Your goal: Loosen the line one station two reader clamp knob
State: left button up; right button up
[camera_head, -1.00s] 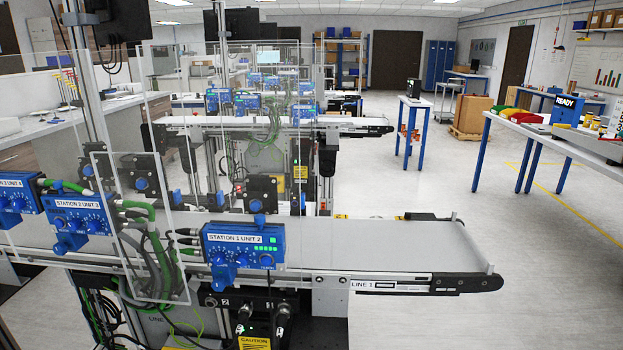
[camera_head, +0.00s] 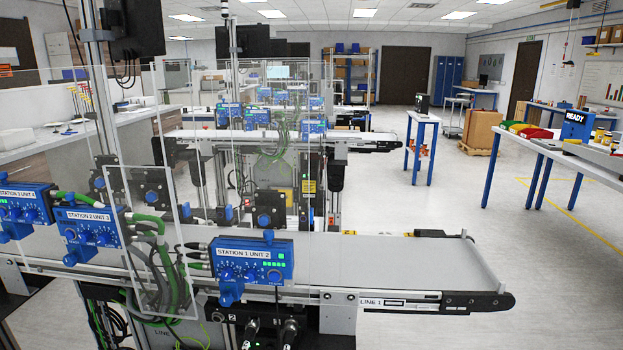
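The blue reader labelled STATION 2 UNIT 3 (camera_head: 92,228) is on the near conveyor at left in the head view. A blue clamp with a knob (camera_head: 72,257) hangs under its left side; how tight it is cannot be told. The reader labelled STATION 1 UNIT 2 (camera_head: 240,261) is to its right, with a blue clamp knob (camera_head: 230,293) below. Another reader, its label partly readable as UNIT 4 (camera_head: 22,205), is at the left edge. Neither of my grippers is in view.
The near conveyor belt (camera_head: 400,258), marked LINE 1, runs across the front. A clear panel (camera_head: 160,262) and green cables (camera_head: 150,225) are just right of the station two reader. A second conveyor (camera_head: 360,137) stands behind.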

aim_at(69, 260)
jog(key=u, duration=1.25)
